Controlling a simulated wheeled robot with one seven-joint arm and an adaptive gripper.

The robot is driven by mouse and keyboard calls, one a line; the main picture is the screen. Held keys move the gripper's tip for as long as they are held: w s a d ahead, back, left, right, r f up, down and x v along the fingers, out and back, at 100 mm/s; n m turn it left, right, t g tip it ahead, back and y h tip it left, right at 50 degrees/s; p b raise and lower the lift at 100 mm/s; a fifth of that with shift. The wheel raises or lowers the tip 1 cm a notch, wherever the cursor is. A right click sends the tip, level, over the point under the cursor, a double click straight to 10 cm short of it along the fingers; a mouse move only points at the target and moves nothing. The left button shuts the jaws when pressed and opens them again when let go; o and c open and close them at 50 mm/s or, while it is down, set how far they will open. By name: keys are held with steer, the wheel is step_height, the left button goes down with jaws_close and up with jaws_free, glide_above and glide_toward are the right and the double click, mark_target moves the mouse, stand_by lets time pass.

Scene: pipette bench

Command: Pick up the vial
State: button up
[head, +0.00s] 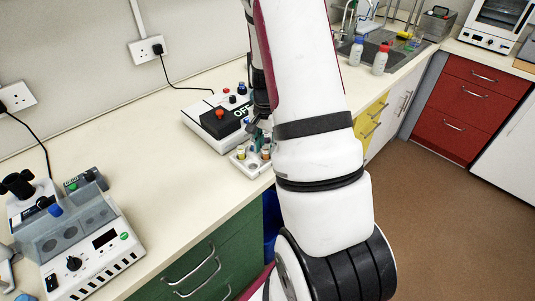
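A small pale rack (256,169) stands near the front edge of the bench and holds small capped vials. One vial has a yellow cap (241,152), and one has an orange-red cap (266,153). The pictures do not show which one the task means. My gripper (257,130) points down, just above or at the back of the rack. My own arm hides much of it and the rack's right side. I cannot tell whether its fingers are open or touch a vial.
A white and black device with a red button (207,124) stands right behind the rack. A grey-white machine (92,252) is at the lower left. Bottles (380,60) stand by the sink (402,48). The bench top (170,165) between the machines is clear.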

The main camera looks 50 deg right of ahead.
steer(key=shift+f, duration=0.5)
steer(key=c, duration=0.7)
steer(key=shift+r, duration=0.1)
steer(key=shift+w+r, duration=0.1)
steer(key=shift+r, duration=0.4)
steer(key=shift+s+r+b, duration=0.25)
steer(key=shift+s+r, duration=0.05)
steer(key=shift+r, duration=0.3)
steer(key=shift+s+r+b, duration=0.2)
steer(key=shift+s+r, duration=0.05)
steer(key=shift+r, duration=0.35)
steer(key=s+r+b, duration=0.1)
steer(key=s, duration=1.4)
steer(key=shift+a+r, duration=0.2)
steer(key=shift+a, duration=0.25)
